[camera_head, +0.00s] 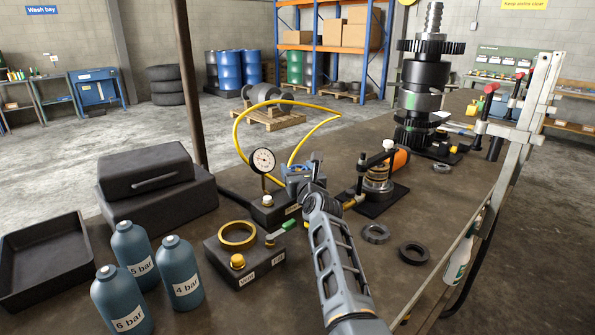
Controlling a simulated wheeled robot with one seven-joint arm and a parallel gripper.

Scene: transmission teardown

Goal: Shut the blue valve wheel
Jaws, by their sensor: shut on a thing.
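My arm reaches up from the bottom right of centre, and my gripper (297,180) is at its far end, over the dark valve block (268,212) with the gauge. A small patch of blue, the blue valve wheel (305,167), shows at my gripper, which is shut on it. My wrist hides most of the wheel and the fingertips, so the wheel's turn cannot be read. A round pressure gauge (263,160) stands on the block just left of my gripper. A yellow hose (236,128) loops up behind them.
A block with a brass ring (238,235), several blue bottles (181,275), a black case (150,185) and an empty tray (45,262) fill the left. A clamp fixture (378,190) stands close right. Two loose rings (376,233) lie on the right, with a gear stack (425,85) behind.

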